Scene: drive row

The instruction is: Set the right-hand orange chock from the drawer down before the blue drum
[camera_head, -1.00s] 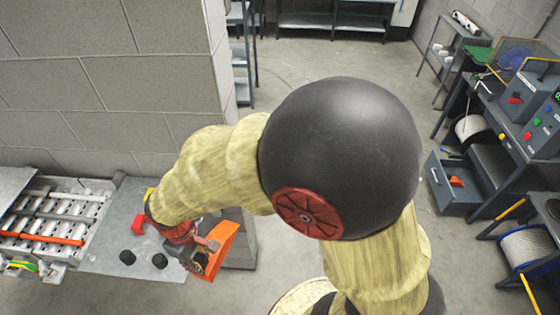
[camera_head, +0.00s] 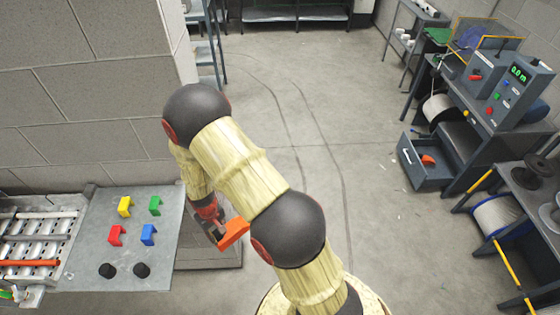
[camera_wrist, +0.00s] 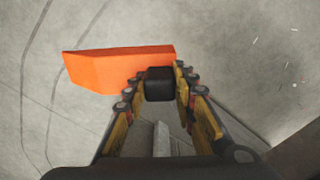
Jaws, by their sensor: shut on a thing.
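My gripper (camera_head: 214,222) is shut on an orange chock (camera_head: 234,232), held in the air right of the grey table. In the wrist view the chock (camera_wrist: 115,68) lies across the fingertips (camera_wrist: 158,86), with a black block between the fingers, and bare floor lies beyond. Another orange chock (camera_head: 428,160) lies in the open grey drawer (camera_head: 422,181) at the right. A drum with blue flanges and pale cable (camera_head: 497,221) sits low at the right edge, far from my gripper. Its front floor side is partly visible.
Open concrete floor (camera_head: 340,150) lies between my arm and the drawer bench. The left table (camera_head: 100,265) carries coloured blocks, two black knobs and a roller tray. A block-wall pillar (camera_head: 90,90) stands behind it. Yellow bars (camera_head: 515,275) stand near the blue drum.

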